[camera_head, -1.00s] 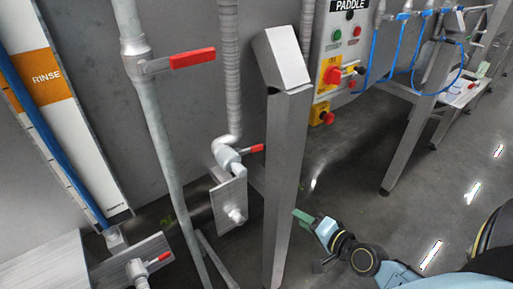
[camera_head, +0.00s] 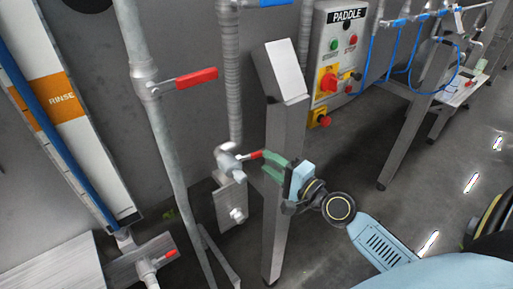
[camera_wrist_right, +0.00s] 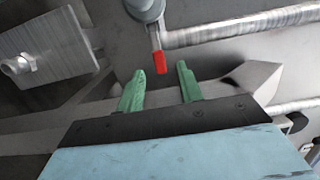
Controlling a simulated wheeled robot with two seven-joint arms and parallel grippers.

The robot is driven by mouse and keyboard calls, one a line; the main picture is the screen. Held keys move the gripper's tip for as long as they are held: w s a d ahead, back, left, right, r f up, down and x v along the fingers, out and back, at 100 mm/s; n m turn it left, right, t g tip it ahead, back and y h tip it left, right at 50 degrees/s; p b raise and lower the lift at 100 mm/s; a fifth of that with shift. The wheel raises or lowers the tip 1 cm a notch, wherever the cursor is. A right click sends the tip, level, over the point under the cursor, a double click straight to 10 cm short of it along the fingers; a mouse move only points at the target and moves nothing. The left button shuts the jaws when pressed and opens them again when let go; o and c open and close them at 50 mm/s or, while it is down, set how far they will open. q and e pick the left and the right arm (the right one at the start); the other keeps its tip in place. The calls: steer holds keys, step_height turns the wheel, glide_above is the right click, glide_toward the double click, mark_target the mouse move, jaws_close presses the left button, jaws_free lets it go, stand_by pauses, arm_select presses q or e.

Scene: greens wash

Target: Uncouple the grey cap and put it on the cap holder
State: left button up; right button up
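My right gripper (camera_head: 272,166) has green fingers and is at the red-handled valve (camera_head: 229,160) on the ribbed pipe. In the right wrist view, the fingers (camera_wrist_right: 159,76) are apart and empty. The valve's red handle (camera_wrist_right: 159,62) points toward the gap between them; I cannot tell whether they touch. A square metal plate (camera_head: 224,197) with a short grey fitting (camera_head: 237,214) is below the valve, and shows at upper left in the wrist view (camera_wrist_right: 45,48). I cannot tell for sure which part is the grey cap or the cap holder. My left gripper is out of view.
A second pipe with a red lever (camera_head: 190,80) is to the left. A PADDLE control box (camera_head: 338,50) is at upper right. Open floor (camera_head: 350,175) lies to the right.

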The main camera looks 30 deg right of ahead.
mark_target(258, 156)
steer(key=shift+p+x, duration=0.5)
steer(key=shift+x, duration=2.25)
steer(key=shift+s, duration=0.1)
steer(key=shift+c, duration=0.2)
jaws_close()
